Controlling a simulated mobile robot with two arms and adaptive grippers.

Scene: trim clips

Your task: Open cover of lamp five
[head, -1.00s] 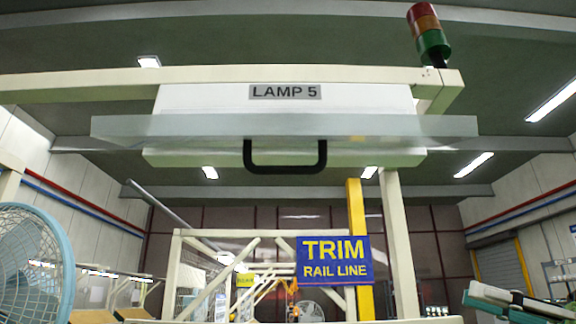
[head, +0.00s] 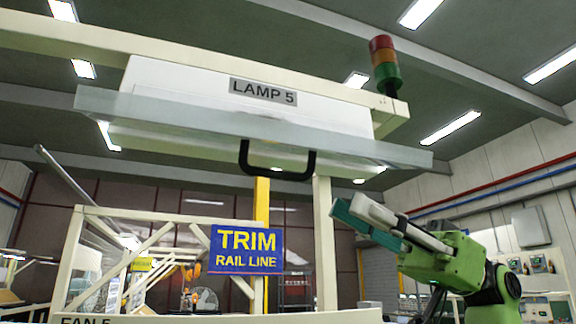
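The lamp five housing (head: 330,112) hangs overhead under a cream beam, with a grey label (head: 263,91) reading LAMP 5. Its pale translucent cover (head: 190,114) is a long flat panel that looks closed against the housing's underside. A black U-shaped handle (head: 278,173) hangs from the cover's front edge. My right gripper (head: 349,205) is raised at the right, below and right of the handle and apart from it. Its fingers point up and left; seen side-on, their gap cannot be judged. My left gripper is out of view.
A signal light (head: 384,66) in red, amber and green stands at the beam's right end. A cream post (head: 324,240) and a yellow post (head: 261,200) rise below the lamp. A blue TRIM RAIL LINE sign (head: 246,249) hangs at lower centre. The air below the handle looks clear.

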